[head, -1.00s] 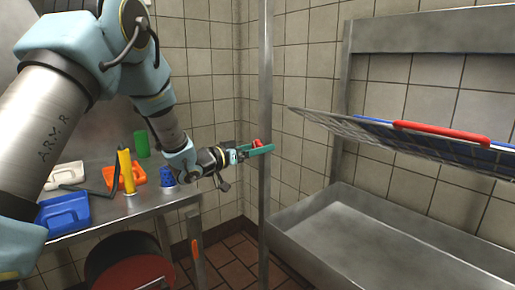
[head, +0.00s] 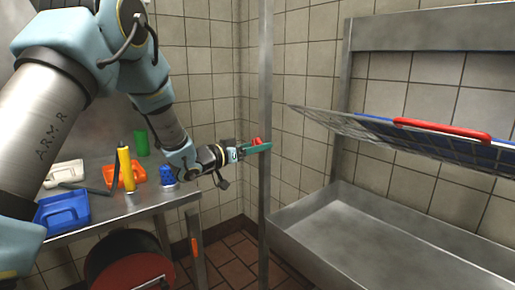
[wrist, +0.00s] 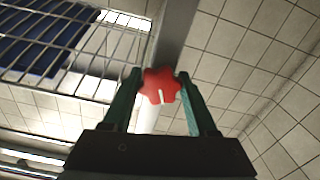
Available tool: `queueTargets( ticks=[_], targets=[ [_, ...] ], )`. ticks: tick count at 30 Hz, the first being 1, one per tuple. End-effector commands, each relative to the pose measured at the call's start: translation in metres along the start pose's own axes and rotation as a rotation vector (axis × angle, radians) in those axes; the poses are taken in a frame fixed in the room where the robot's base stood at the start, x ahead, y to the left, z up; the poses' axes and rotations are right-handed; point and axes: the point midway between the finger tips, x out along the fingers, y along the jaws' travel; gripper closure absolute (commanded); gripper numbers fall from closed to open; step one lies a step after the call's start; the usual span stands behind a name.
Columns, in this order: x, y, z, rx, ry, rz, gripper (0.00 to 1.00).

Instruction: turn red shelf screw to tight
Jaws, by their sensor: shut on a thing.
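The red shelf screw (head: 257,141) is a small star-shaped knob on the upright metal post (head: 264,70). In the wrist view the red screw (wrist: 161,86) shows between the tips of two green fingers, with a pale mark on its face. My gripper (head: 258,148) is at the post in the head view, and its fingers (wrist: 160,90) are closed on the screw's sides. In the head view a finger covers the lower part of the screw.
A tilted wire shelf (head: 350,124) with a red bar (head: 440,128) and a blue item is on the right, above a metal sink (head: 350,235).

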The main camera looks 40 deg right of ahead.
Motion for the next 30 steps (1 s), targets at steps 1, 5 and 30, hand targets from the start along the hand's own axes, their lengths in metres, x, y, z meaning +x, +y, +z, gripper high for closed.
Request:
queueTargets(
  ticks=[1,5,30],
  targets=[
    [-0.0001,-0.0010,0.0041,0.030,0.002,0.000,0.97],
    [0.0001,-0.0013,0.0063,0.150,0.004,0.001,0.97],
    [0.0001,-0.0003,0.0004,0.377,0.000,0.000,0.22]
  ],
)
